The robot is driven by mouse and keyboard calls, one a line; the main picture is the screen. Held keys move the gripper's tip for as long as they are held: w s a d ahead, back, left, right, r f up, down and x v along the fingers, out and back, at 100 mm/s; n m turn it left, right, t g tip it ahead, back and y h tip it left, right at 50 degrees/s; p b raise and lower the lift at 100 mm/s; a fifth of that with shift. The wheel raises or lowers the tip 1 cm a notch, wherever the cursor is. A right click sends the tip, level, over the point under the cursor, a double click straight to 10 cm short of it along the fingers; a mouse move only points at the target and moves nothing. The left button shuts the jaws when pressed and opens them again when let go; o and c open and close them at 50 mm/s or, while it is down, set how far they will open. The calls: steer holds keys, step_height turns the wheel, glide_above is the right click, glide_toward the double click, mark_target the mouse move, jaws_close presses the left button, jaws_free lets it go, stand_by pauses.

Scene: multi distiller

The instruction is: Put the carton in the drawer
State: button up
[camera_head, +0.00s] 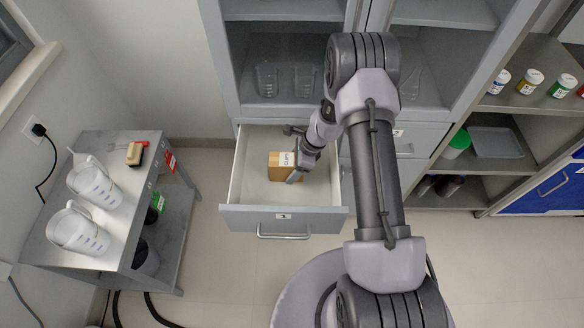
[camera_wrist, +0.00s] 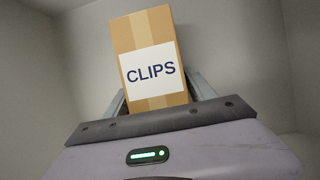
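The carton (camera_head: 276,170) is a tan box with a white label reading CLIPS. It is inside the open drawer (camera_head: 238,178), near the middle. My gripper (camera_head: 293,172) reaches down into the drawer from the right and is right at the carton. In the wrist view, the carton (camera_wrist: 135,40) stands slightly tilted in the picture, directly ahead of my gripper (camera_wrist: 158,98), with a finger showing at each side of it. The fingertips are hidden behind the carton. I cannot tell whether the fingers press on it or whether it rests on the drawer floor.
The drawer's front panel and handle (camera_head: 284,236) stick out from the grey cabinet. A side table (camera_head: 130,205) with two white jugs (camera_head: 92,186) stands at the left. Bottles (camera_head: 532,80) and a tray (camera_head: 495,143) are on shelves at the right. The drawer around the carton looks empty.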

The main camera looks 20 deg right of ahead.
steer(key=shift+o, duration=0.4)
steer(key=shift+r, duration=0.15)
steer(key=p+v, duration=0.5)
steer(key=v, duration=0.7)
steer(key=shift+a, duration=0.1)
